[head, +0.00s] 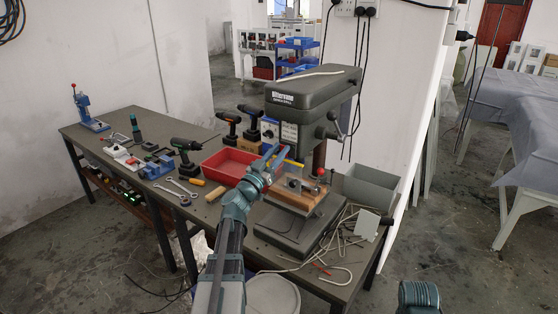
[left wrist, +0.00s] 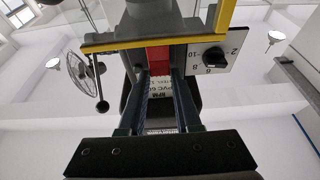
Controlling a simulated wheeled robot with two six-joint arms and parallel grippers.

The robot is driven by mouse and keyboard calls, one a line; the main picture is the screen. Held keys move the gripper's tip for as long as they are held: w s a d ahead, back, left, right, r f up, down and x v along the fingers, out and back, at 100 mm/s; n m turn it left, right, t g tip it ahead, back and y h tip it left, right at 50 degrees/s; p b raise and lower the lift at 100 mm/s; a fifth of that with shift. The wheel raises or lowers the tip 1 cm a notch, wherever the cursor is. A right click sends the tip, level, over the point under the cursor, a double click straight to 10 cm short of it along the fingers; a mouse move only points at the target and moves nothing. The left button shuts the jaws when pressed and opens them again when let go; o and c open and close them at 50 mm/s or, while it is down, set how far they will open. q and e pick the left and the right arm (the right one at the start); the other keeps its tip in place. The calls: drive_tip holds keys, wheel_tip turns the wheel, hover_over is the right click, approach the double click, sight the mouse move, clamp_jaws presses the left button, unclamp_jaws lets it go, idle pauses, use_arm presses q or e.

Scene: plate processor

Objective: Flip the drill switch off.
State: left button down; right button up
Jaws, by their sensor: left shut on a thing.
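My left gripper (head: 272,158) is at the press, just below that panel. In the left wrist view, my left gripper (left wrist: 159,75) is shut on a small red part (left wrist: 158,60), which looks like the drill switch and sits between the fingertips. Its on or off position cannot be told. A black dial (left wrist: 213,57) on a white numbered plate is beside it.
A yellow bar (left wrist: 150,42) crosses close to the fingertips. A red tray (head: 230,165), cordless drills (head: 186,152) and wrenches (head: 182,190) lie left of the press. A grey bin (head: 371,186) and loose rods (head: 345,235) are on the right.

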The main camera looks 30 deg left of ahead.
idle(0.4)
use_arm(q)
drive_tip(key=c, duration=0.6)
unclamp_jaws()
drive_tip(key=shift+s+f, duration=0.1)
drive_tip(key=shift+s, duration=0.05)
drive_tip(key=d+b+v, duration=0.1)
drive_tip(key=b+v, duration=0.4)
drive_tip(key=v, duration=0.8)
drive_tip(key=shift+s+a+f, duration=0.2)
drive_tip(key=shift+s+a, duration=0.1)
drive_tip(key=shift+a, duration=0.1)
